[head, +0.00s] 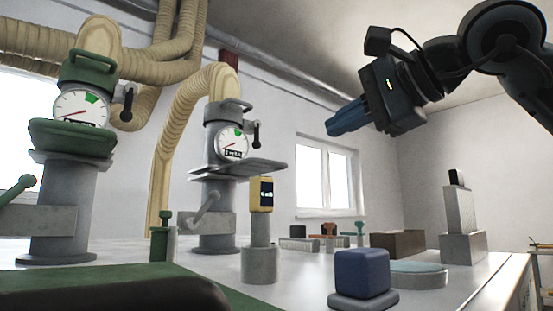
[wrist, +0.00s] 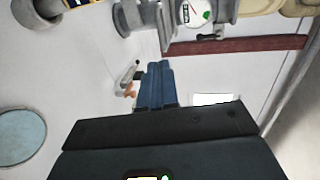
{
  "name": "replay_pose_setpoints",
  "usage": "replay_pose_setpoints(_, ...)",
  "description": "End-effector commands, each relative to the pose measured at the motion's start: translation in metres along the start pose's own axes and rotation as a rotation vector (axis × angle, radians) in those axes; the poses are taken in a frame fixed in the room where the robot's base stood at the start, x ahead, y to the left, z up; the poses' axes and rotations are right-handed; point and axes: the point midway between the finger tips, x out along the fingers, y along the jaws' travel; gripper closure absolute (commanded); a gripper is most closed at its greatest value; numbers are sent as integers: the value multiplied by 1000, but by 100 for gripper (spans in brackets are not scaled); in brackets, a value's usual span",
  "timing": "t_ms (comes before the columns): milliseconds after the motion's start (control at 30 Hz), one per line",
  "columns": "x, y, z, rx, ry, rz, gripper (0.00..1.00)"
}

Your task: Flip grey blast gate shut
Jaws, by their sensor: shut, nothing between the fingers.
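The grey blast gate (head: 222,118) stands left of centre in the head view, on a grey pipe below a cream hose. It has a round dial, a black lever on its right side and a flat grey plate (head: 240,167) jutting out to the right. In the wrist view the grey gate (wrist: 228,14) shows sideways at the top edge, partly cut off. My gripper (head: 332,131) is up in the air, right of the gate and well apart from it. Its blue fingers are shut and empty; they also show in the wrist view (wrist: 156,68).
A green blast gate (head: 72,138) with its own dial stands at the left. A yellow-framed box on a post (head: 261,194), a dark blue block (head: 362,273) and a round teal-topped disc (head: 418,275) stand on the bench. Stacked blocks (head: 461,212) rise at the right.

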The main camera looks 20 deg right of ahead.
Motion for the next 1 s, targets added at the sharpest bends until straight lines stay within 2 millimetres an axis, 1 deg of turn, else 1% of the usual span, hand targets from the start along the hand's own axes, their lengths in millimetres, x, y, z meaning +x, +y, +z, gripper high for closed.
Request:
replay_pose_setpoints(233, 2, 0, 0, 1, -1, 0, 100)
replay_pose_setpoints(367, 13, -1, 0, 2, -3, 2, 100)
replay_pose_setpoints(467, 29, -1, 1, 3, -3, 4, 100)
replay_pose_setpoints(800, 96, -2, 1, 4, -3, 2, 100)
replay_pose_setpoints(1000, 125, -2, 1, 2, -3, 1, 100)
